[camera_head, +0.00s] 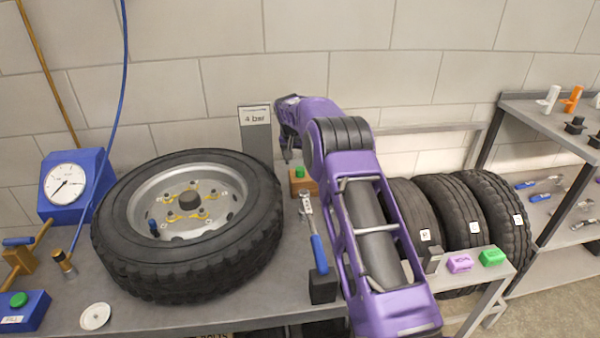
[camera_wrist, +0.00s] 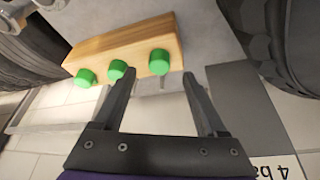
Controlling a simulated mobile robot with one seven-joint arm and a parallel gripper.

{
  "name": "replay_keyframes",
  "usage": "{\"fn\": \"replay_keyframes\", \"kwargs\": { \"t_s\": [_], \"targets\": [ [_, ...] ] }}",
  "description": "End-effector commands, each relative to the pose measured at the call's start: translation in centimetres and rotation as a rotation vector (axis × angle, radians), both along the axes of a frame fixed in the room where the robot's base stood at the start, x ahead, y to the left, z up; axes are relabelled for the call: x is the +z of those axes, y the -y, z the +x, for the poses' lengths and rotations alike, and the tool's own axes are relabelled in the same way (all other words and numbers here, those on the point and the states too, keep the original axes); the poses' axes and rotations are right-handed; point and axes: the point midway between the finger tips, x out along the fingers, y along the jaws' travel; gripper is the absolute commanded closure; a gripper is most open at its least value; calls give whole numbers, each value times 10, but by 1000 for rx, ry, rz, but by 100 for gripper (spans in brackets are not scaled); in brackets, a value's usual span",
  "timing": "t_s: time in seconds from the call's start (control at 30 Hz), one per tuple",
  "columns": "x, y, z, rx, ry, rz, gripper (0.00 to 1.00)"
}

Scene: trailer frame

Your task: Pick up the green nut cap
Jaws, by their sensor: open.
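Three green nut caps sit in a row on a wooden block (camera_wrist: 125,42) in the wrist view: a left one (camera_wrist: 85,77), a middle one (camera_wrist: 117,69) and a right one (camera_wrist: 159,62). My gripper (camera_wrist: 160,73) is open and empty. In the picture the right cap lies between its fingertips, and the middle cap is beside the left finger. I cannot tell how far the tips are from the caps. In the head view only one green cap (camera_head: 300,172) shows on the block (camera_head: 305,183); my arm hides part of this area.
A wheel (camera_head: 120,253) lies flat on the workbench (camera_head: 210,316), left of the block. A blue-handled wrench (camera_head: 318,253) stands in front. A "4 bar" sign (camera_head: 255,116) is behind. Several upright tires (camera_head: 490,215) and a shelf (camera_head: 550,125) are at the right.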

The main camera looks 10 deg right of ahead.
Motion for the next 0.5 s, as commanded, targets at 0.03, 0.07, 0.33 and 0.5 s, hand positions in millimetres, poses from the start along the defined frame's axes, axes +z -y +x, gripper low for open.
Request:
{"fn": "replay_keyframes", "kwargs": {
  "t_s": [0.03,0.07,0.33,0.5],
  "targets": [
    [-5,1,1,0,-2,0,26],
    [-9,2,2,0,-3,0,26],
    [-41,8,16,0,-2,0,26],
    [-47,9,19,0,-1,0,26]
  ]
}}
